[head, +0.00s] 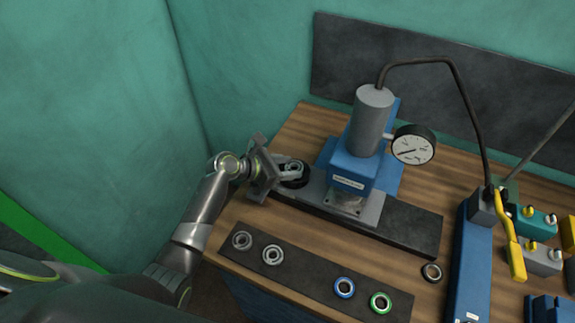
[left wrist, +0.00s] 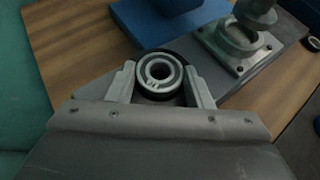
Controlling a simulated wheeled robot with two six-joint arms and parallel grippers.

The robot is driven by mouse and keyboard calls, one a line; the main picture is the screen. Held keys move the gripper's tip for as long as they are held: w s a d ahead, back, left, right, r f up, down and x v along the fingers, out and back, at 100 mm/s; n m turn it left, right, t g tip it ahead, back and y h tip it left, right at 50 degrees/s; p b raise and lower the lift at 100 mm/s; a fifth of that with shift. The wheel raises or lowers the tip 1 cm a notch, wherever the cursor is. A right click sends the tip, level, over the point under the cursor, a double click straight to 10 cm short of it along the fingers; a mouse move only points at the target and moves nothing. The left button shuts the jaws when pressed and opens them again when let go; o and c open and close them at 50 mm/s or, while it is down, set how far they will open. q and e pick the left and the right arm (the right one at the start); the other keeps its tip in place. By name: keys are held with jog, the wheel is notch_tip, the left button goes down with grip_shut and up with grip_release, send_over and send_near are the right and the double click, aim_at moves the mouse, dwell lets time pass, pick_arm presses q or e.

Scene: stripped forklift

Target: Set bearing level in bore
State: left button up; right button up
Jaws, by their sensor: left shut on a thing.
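A grey ring bearing (left wrist: 159,75) sits between the two fingers of my left gripper (left wrist: 160,88), which is shut on it. In the head view the left gripper (head: 290,168) is at the left end of the press bed, with the bearing (head: 293,167) between its fingers. A dark round housing (head: 295,182) shows beneath the bearing, and its dark rim also shows around the bearing in the left wrist view. The bore is hidden under the bearing. I cannot tell whether the bearing is level or touches the housing. My right gripper is not in view.
The blue press (head: 350,165) with a gauge (head: 414,145) stands right of the gripper on a dark bed (head: 410,228). A dark mat (head: 310,274) in front holds two grey, one blue and one green bearing. A loose ring (head: 431,271) lies near the blue pump (head: 471,265).

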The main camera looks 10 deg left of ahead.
aim_at(288, 170)
pick_arm(q)
jog(key=o, duration=1.7)
notch_tip(288, 170, up, 6)
jog(key=p, duration=0.6)
jog(key=shift+f+p, duration=0.2)
jog(key=shift+p, duration=0.2)
jog(key=shift+r, duration=1.2)
